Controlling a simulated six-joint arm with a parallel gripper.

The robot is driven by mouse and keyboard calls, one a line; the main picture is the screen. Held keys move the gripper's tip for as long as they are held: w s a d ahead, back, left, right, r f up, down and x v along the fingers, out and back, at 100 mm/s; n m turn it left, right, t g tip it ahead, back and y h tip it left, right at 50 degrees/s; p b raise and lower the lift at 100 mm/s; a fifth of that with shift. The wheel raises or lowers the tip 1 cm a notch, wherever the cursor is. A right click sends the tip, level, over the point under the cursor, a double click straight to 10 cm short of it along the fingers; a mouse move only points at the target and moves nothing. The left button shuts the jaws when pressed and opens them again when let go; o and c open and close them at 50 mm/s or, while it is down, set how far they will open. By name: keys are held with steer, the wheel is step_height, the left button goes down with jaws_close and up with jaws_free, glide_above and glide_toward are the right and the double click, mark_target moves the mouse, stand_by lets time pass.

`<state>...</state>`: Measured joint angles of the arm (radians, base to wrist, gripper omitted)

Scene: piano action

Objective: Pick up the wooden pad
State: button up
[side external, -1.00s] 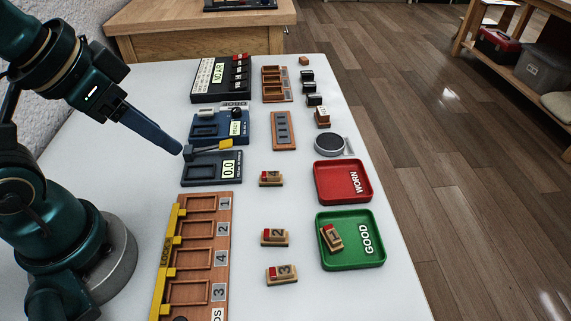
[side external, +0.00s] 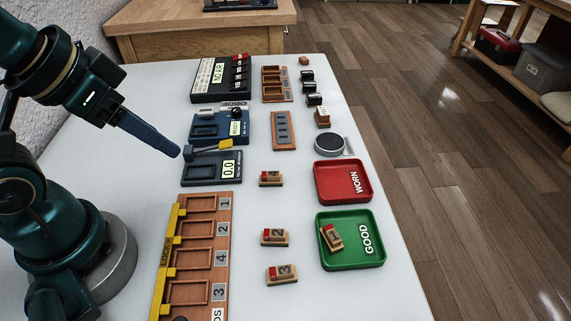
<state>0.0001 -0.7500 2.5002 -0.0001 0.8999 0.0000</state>
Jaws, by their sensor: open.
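A small plain wooden block (side external: 304,61) lies at the far end of the white table, and may be the wooden pad. A taller wooden piece (side external: 323,117) stands nearer, past several small dark blocks (side external: 308,87); I cannot tell for sure which is the pad. My gripper (side external: 175,152) is at the left, above the table and beside the dark device reading 0.0 (side external: 212,170). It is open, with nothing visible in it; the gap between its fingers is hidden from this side. It is well apart from both wooden pieces.
Numbered wooden pieces with red ends (side external: 274,237) stand on the table; another lies in the green GOOD tray (side external: 366,258). The red WORN tray (side external: 330,196) is empty.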

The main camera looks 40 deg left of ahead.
stand_by(0.3)
steer(key=shift+o, duration=0.5)
steer(key=m+g, duration=0.6)
steer(key=m, duration=0.4)
glide_above(270, 233)
step_height(270, 233, down, 10)
steer(key=shift+r, duration=0.1)
steer(key=shift+f, duration=2.5)
